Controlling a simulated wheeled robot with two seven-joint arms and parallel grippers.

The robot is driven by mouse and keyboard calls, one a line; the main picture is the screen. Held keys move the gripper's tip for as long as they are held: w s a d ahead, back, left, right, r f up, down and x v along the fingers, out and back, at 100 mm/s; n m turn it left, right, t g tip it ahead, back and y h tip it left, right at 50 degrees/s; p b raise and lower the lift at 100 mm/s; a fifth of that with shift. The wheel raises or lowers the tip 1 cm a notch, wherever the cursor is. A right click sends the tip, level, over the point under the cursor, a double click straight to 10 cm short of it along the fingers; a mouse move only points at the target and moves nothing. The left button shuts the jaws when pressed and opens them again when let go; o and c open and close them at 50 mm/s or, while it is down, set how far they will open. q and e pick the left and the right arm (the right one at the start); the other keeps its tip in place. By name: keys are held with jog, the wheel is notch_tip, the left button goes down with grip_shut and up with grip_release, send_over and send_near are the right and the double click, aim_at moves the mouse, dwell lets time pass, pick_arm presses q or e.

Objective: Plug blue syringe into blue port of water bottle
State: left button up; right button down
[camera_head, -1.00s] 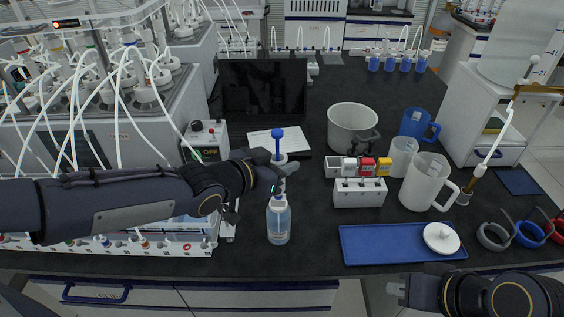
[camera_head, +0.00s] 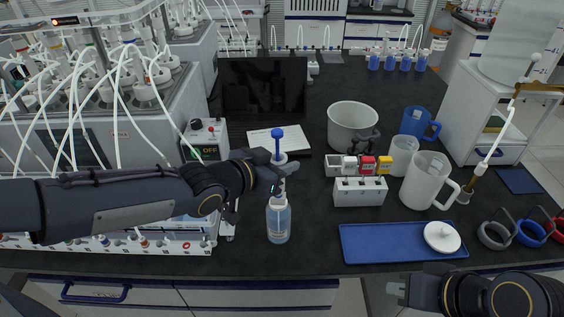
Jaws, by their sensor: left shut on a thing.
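The blue syringe (camera_head: 277,136) is upright with its blue plunger on top, held in my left gripper (camera_head: 281,172). My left gripper is shut on it, above the water bottle. The water bottle (camera_head: 278,220) is clear with a white cap and stands on the black bench. The syringe's lower end is close above the cap; whether it touches cannot be told, and the blue port cannot be made out behind the gripper. My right gripper (camera_head: 397,290) is at the bench's front edge, low on the right, apart from everything; its fingers are too small to read.
A blue tray (camera_head: 375,245) with a white lid (camera_head: 442,237) lies right of the bottle. A white holder (camera_head: 360,192) with coloured blocks, a white pitcher (camera_head: 427,180) and a beige pot (camera_head: 352,125) stand behind it. Reactors with white tubes (camera_head: 110,95) fill the left.

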pick_arm(q)
jog(key=shift+f+b, duration=0.35)
jog(key=shift+f, duration=0.05)
dwell(0.5)
jog(key=o, duration=1)
jog(key=shift+s+a+r+p, duration=0.25)
jog(key=shift+a+r+p, duration=0.05)
jog(key=shift+a+p, duration=0.15)
jog(key=p+v, duration=0.4)
jog(key=v, duration=0.2)
jog(key=shift+s+a, duration=0.15)
jog(key=shift+s, duration=0.2)
